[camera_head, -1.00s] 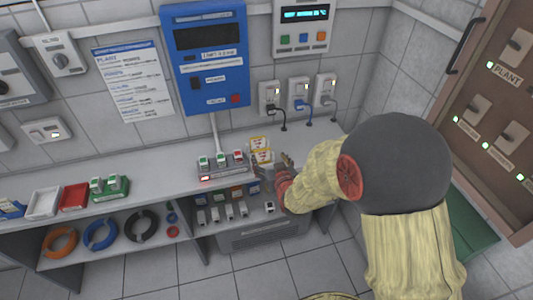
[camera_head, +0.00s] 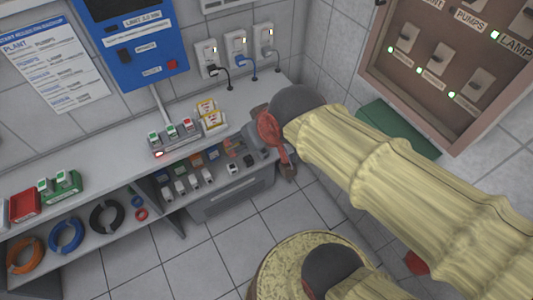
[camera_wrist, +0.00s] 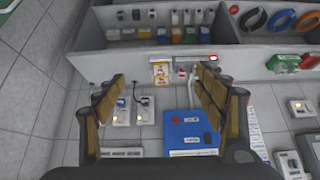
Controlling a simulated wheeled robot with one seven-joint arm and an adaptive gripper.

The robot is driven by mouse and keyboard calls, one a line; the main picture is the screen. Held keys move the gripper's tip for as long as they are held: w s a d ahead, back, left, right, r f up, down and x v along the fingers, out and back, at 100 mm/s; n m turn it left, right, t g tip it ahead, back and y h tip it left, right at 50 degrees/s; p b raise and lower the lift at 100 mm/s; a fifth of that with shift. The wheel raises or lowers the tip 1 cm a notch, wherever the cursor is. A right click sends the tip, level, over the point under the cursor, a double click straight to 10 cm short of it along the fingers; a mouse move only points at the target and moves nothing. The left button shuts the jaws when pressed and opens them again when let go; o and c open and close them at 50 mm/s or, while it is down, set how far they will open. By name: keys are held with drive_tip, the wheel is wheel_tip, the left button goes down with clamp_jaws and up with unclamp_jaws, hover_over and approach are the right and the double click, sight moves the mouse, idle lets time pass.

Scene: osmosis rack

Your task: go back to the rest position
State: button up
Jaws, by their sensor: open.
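My gripper (camera_head: 287,170) is at the end of my yellow-sleeved arm, in front of the right part of the grey bench (camera_head: 245,116). In the wrist view my gripper (camera_wrist: 159,76) has its two dark, tan-padded fingers wide apart with nothing held between them. Beyond the fingers are small yellow-and-white cards (camera_wrist: 162,70) and the blue wall box (camera_wrist: 191,132). In the head view the cards (camera_head: 210,115) stand on the bench beside a grey switch block (camera_head: 172,138), left of my gripper and apart from it. Part of the gripper is hidden by my wrist.
A brown switch panel (camera_head: 375,65) with green lights is on the right wall, close to my arm. A green board (camera_head: 397,128) is below it. Wall sockets (camera_head: 236,48) with cables are above the bench. Coloured hose coils (camera_head: 66,236) lie on the lower shelf. Tiled floor (camera_head: 215,236) is open in front.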

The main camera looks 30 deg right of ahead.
drive_tip(key=s+r+g, duration=0.1)
drive_tip(key=s, duration=0.6)
drive_tip(key=shift+r, duration=0.15)
